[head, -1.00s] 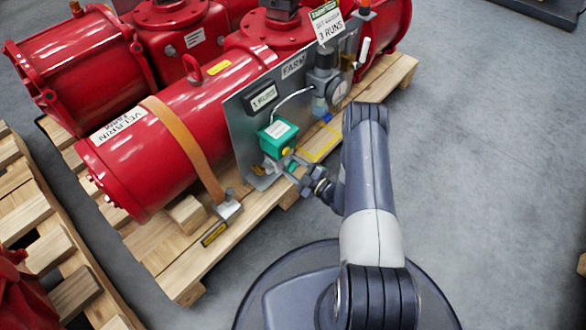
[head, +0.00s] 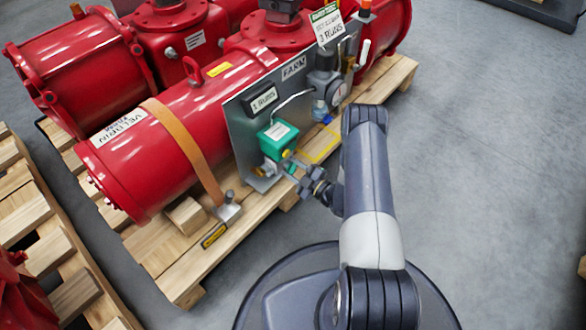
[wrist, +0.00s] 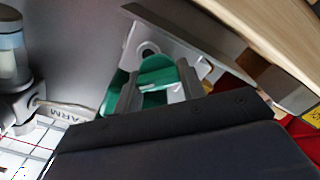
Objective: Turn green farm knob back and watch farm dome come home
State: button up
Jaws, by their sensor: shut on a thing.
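The green box (head: 277,138) with a white label is mounted low on the grey panel marked FARM (head: 240,120). The fingers hide the knob's sides, and the knob's exact angle is hard to read. I cannot surely pick out the farm dome in either view.
A red actuator cylinder (head: 185,115) with an orange strap (head: 185,150) lies behind the panel on a wooden pallet (head: 180,265). A gauge and regulator (head: 328,88) sit above right of the box. A second pallet (head: 55,255) stands at left.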

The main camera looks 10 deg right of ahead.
jog(key=m, duration=0.4)
jog(key=shift+d, duration=0.1)
jog(key=shift+m, duration=2.3)
jog(key=shift+o, duration=0.2)
jog(key=shift+d, duration=0.1)
jog(key=o, duration=0.7)
jog(key=p+v, duration=0.3)
jog(key=v, duration=0.7)
jog(key=shift+s+d, duration=0.2)
jog(key=shift+s, duration=0.1)
